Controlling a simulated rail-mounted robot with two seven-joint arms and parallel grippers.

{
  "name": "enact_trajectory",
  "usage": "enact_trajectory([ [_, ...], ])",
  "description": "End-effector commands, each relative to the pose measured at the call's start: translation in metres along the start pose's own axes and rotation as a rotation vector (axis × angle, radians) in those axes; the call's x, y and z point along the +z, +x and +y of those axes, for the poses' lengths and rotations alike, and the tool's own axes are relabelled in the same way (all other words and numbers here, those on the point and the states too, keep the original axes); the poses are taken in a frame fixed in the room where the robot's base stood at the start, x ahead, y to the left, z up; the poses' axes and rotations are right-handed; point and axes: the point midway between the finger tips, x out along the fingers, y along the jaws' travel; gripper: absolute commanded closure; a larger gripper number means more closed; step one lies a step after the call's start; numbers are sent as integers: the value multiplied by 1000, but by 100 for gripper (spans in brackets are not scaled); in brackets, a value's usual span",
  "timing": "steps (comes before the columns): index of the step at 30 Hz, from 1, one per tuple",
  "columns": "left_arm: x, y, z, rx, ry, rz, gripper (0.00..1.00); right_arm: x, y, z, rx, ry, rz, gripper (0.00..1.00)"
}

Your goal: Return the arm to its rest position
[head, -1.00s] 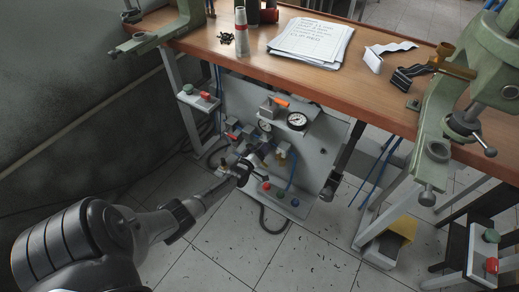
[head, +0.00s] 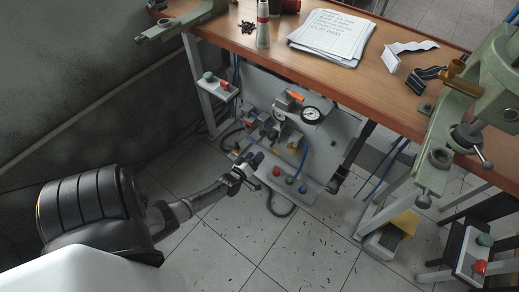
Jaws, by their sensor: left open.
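My left arm comes in from the lower left. Its gripper (head: 250,170) is open, in front of the lower left part of the pneumatic panel (head: 342,138) under the workbench. No held object shows between its fingers, which are small and dark here. The panel carries a round white gauge (head: 311,115), valves and fittings with an orange lever (head: 296,96), and a row of red, blue and green buttons (head: 289,181) on its lower ledge. I cannot tell whether the gripper touches any fitting. My right gripper is not in view.
The wooden bench (head: 270,50) overhangs the panel. A button box (head: 217,87) is on the left leg, another (head: 477,255) at the lower right. A green vise (head: 465,110) stands at the right. A black hose (head: 281,205) hangs below the panel.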

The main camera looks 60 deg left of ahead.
Motion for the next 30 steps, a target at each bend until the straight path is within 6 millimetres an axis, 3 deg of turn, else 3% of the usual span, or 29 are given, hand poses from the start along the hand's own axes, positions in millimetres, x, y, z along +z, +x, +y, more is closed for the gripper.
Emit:
enact_trajectory([
  [25, 0, -7, 0, 0, 1, 0, 31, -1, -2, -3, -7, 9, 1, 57],
  [30, 7, -8, -6, -34, 80, -46, 31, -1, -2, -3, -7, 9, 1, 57],
])
